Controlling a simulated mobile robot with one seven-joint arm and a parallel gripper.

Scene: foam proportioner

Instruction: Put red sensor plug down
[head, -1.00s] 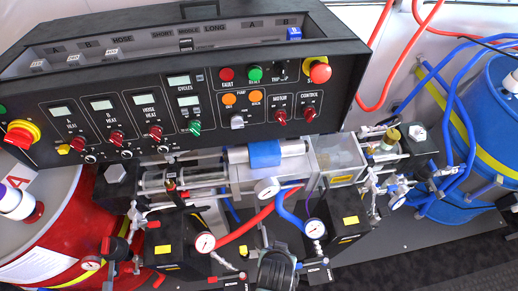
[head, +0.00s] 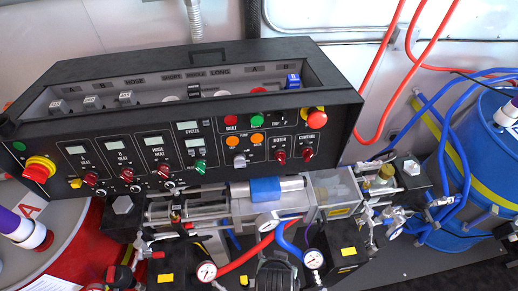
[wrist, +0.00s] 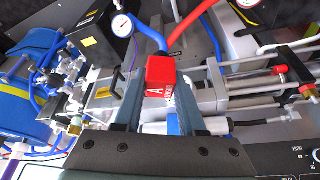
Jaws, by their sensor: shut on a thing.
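The red sensor plug (wrist: 160,72) is a small red block with a white letter A on its face, in the middle of the wrist view. My gripper (wrist: 160,84) is shut on it, with one grey finger on each side. The plug is over the pump area of the machine; the wrist view does not show clearly whether it touches anything below. In the head view I cannot make out the plug; a dark rounded part, perhaps of my arm, shows at the bottom edge.
The black control console (head: 190,140) has an open tray of sockets along its top. Below it are the pump cylinder with a blue band (head: 265,190), gauges (head: 313,259) and red and blue hoses. A blue drum (head: 485,150) stands right, a red drum (head: 60,255) left.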

